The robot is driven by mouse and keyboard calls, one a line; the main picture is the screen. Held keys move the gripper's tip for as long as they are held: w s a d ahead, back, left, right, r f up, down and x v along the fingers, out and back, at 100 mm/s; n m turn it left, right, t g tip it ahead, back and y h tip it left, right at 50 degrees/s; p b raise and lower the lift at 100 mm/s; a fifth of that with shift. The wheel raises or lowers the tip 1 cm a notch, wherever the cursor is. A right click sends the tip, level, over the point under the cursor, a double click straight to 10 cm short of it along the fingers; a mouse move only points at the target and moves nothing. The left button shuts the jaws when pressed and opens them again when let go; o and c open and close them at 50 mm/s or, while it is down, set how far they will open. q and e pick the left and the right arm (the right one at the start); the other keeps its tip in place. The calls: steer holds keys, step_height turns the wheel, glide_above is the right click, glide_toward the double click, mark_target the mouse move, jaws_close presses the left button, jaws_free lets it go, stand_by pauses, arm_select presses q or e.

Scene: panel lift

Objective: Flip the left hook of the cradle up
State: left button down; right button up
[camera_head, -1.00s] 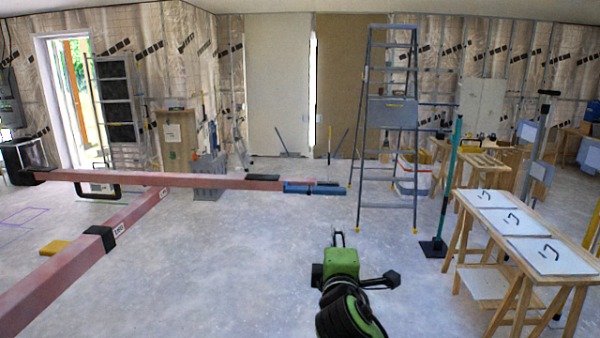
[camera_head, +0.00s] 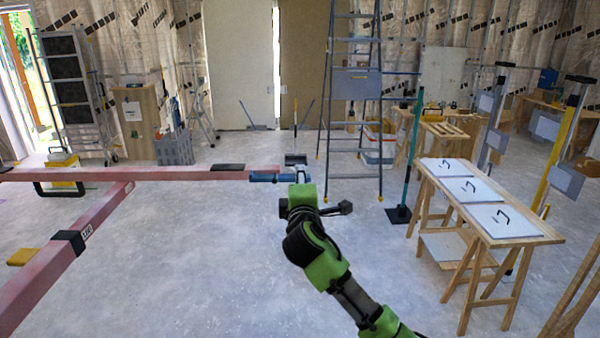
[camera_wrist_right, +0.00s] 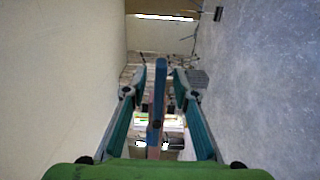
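The cradle is a frame of pinkish-red beams (camera_head: 150,174) at the left of the head view. A blue hook piece (camera_head: 268,177) lies along the right end of its cross beam. My right gripper (camera_head: 302,168) is at that blue end, its fingers small and partly hidden by the wrist. In the right wrist view my right gripper (camera_wrist_right: 160,82) has its two teal fingers apart, with the blue hook piece (camera_wrist_right: 160,75) between them. A gap shows on each side of the hook piece. My left gripper is not in view.
A stepladder (camera_head: 352,110) stands behind and right of the hook. A trestle table (camera_head: 490,222) with several white panels is at the right. A black clamp (camera_head: 68,240) sits on the near beam.

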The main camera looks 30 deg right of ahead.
steer(key=shift+w+d, duration=0.3)
steer(key=shift+w, duration=0.2)
jaws_close()
steer(key=shift+f, duration=0.1)
